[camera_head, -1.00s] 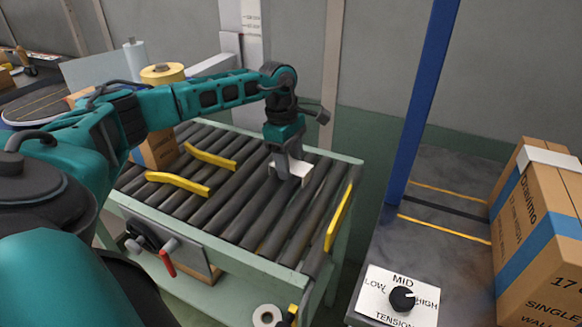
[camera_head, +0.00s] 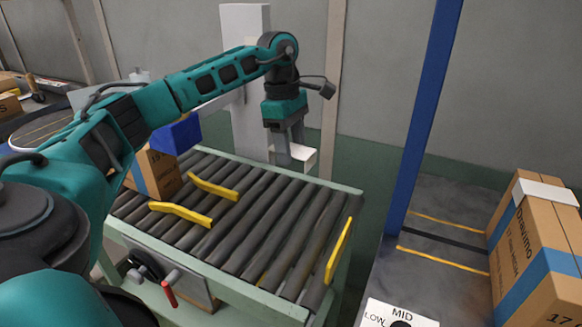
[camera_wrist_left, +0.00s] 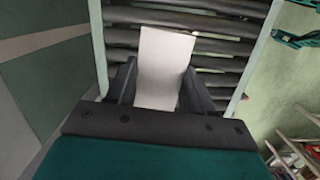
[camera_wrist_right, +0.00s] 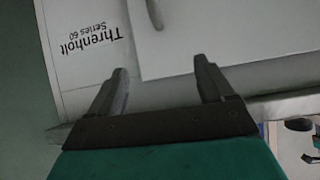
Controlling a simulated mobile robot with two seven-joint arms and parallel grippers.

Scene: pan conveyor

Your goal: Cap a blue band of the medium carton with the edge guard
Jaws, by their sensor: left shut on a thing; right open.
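The white edge guard (camera_head: 304,155) is held in my left gripper (camera_head: 288,148), raised above the far edge of the roller conveyor. In the left wrist view the white guard (camera_wrist_left: 165,62) sits between the two fingers. A brown carton (camera_head: 540,245) with blue bands stands at the right; a white guard (camera_head: 546,190) lies over its top edge. A smaller brown carton (camera_head: 158,174) with a blue band stands at the conveyor's left end, partly behind my arm. I cannot tell which is the medium one. My right gripper (camera_wrist_right: 160,66) is open and empty before a white panel.
Two yellow bars (camera_head: 181,213) lie on the roller conveyor (camera_head: 262,225), and a yellow rail (camera_head: 338,250) edges its right end. A blue post (camera_head: 424,110) rises between the conveyor and the right carton. A tension dial plate (camera_head: 385,314) is at the bottom.

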